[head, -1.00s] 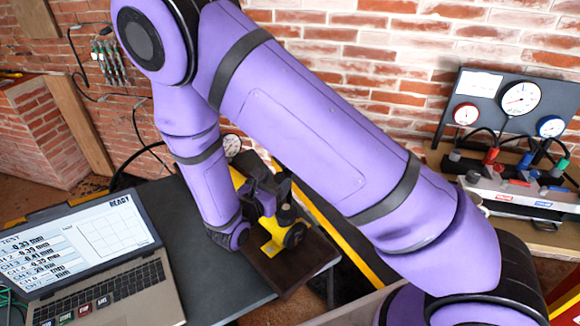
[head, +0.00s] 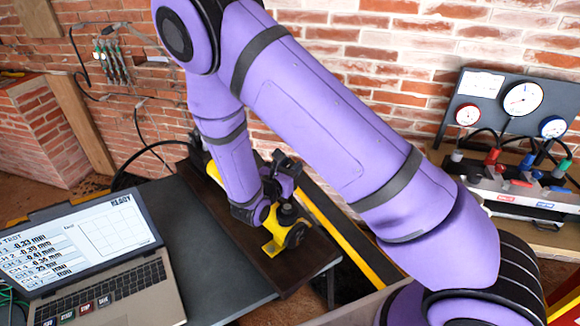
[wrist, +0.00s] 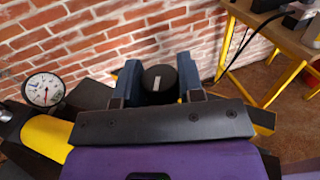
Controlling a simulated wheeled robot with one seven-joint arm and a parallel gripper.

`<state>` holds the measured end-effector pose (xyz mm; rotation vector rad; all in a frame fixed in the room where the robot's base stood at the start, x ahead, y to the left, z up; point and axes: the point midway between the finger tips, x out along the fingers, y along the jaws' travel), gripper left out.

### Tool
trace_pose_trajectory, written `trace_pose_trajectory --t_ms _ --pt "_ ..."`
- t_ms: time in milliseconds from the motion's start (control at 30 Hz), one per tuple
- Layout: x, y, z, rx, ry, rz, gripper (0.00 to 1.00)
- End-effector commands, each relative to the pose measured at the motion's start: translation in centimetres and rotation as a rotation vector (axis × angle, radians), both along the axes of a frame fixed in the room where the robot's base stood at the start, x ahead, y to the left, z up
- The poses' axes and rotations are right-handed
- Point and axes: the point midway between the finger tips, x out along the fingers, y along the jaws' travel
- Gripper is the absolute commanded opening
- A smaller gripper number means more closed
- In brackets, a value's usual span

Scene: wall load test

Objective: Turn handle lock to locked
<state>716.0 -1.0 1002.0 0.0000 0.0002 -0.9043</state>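In the wrist view, a round black knob with a pale line on its top (wrist: 160,78), which looks like the handle lock, sits between my two dark blue fingers. My gripper (wrist: 161,82) straddles it, one finger on each side, with no clear gap at either edge. I cannot tell whether the fingers press on the knob or only flank it. In the head view, my gripper (head: 286,166) is over the dark board, close behind a yellow fixture (head: 276,245) with a black cylindrical part. My purple arm hides part of the area. The pale line runs roughly along the fingers.
A dial gauge (wrist: 43,90) and a yellow cylinder (wrist: 45,137) are left of the gripper. The brick wall (head: 340,60) stands behind. An open laptop (head: 95,260) is on the bench at left. A gauge panel (head: 510,105) stands at right.

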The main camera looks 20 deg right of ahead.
Motion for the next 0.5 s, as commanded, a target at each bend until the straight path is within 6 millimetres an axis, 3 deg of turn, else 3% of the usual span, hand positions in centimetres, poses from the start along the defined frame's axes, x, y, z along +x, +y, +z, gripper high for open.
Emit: trace_pose_trajectory --t_ms 33,67,500 --pt "-0.01 0.01 0.00 0.000 0.000 0.000 0.19" --pt "0.00 0.01 0.00 0.000 0.000 0.000 0.12" --pt "0.05 0.05 0.02 0.000 -0.002 -0.124 0.12"
